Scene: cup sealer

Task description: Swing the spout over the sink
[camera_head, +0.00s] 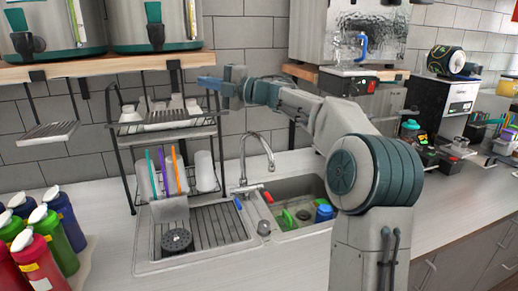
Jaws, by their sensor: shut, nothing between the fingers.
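The chrome spout (257,135) is a tall curved tube rising from the faucet base (246,189) behind the sink. Its arc bends to the right in the picture, and its tip points down near the back left corner of the sink basin (322,186). I cannot tell exactly whether the tip lies over the basin or its rim. My gripper (205,82) is shut and empty. It is up to the left of the spout and above it, in front of the dish rack's upper part, pointing left and apart from the spout. My arm hides the right part of the sink.
A black dish rack (131,170) with cups and coloured straws stands left of the faucet, by a ribbed drainboard (215,226). Green and blue items lie in the basin. A wooden shelf (100,66) is upper left. Several bottles (66,216) stand at lower left.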

